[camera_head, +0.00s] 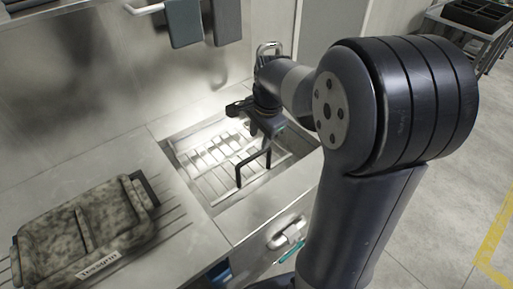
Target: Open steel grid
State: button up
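The steel grid (206,153) lies in a rectangular recess in the steel counter, below and left of my gripper. It appears to lie flat, with bright bars and gaps. My gripper (253,177) points down over the right part of the recess. Its two dark fingers are spread apart with nothing visible between them. I cannot tell whether the fingertips touch the grid. My gripper hides part of the grid's right side.
A mottled grey padded item (82,228) with a white label lies on the counter at left. Dark cloths (184,22) hang from a wall rail above. A metal handle (287,233) is on the counter's front. A steel cart (470,25) stands far right; the floor between is mostly clear.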

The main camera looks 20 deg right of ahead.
aim_at(255, 154)
jog(key=f, duration=0.2)
jog(key=w+f, duration=0.1)
jog(key=f, duration=0.5)
jog(key=shift+w+a, duration=0.25)
jog(key=shift+a, duration=0.1)
jog(key=shift+c, duration=0.2)
jog(key=shift+r, duration=0.1)
grip_shut()
